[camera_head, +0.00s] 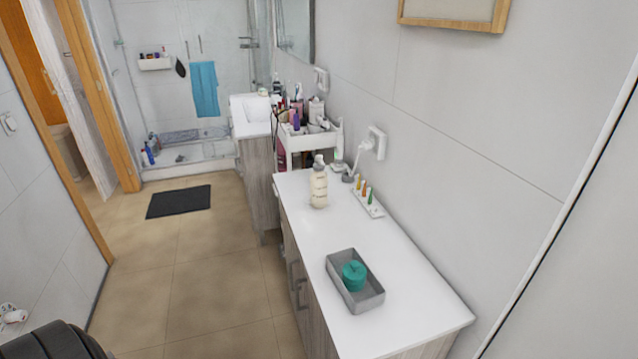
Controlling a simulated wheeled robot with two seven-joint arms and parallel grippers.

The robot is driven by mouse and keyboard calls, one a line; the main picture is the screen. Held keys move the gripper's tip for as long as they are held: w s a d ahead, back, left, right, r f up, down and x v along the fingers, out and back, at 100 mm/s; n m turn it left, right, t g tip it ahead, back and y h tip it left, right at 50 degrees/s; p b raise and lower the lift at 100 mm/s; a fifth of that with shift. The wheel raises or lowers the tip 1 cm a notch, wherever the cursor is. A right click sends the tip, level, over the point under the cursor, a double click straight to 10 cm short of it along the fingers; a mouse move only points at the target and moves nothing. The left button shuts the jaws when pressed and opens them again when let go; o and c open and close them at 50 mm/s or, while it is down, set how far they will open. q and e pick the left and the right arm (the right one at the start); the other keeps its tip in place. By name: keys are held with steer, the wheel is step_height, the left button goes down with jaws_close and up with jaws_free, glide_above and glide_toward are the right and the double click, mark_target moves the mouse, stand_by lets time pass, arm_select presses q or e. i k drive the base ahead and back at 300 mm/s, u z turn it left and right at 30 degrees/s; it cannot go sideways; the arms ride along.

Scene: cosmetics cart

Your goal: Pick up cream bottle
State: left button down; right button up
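A cream-coloured bottle (318,187) with a pale cap stands upright on the white counter top (300,240), near its far left edge. Its label is too small to read. Nothing touches it. Neither of my grippers can be made out in the head view. A dark rounded shape (52,343) shows at the bottom left corner; I cannot tell what it is.
A grey tray (381,297) with a teal round item (354,274) sits near the counter's front. A white holder (374,207) with small tubes stands by the wall. A white cart (323,138) crowded with cosmetics stands behind. The counter between bottle and tray is clear.

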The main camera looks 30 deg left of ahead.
mark_target(318, 181)
steer(key=k, duration=0.5)
steer(key=u, duration=1.85)
steer(key=i, duration=3.45)
steer(key=z, duration=3.15)
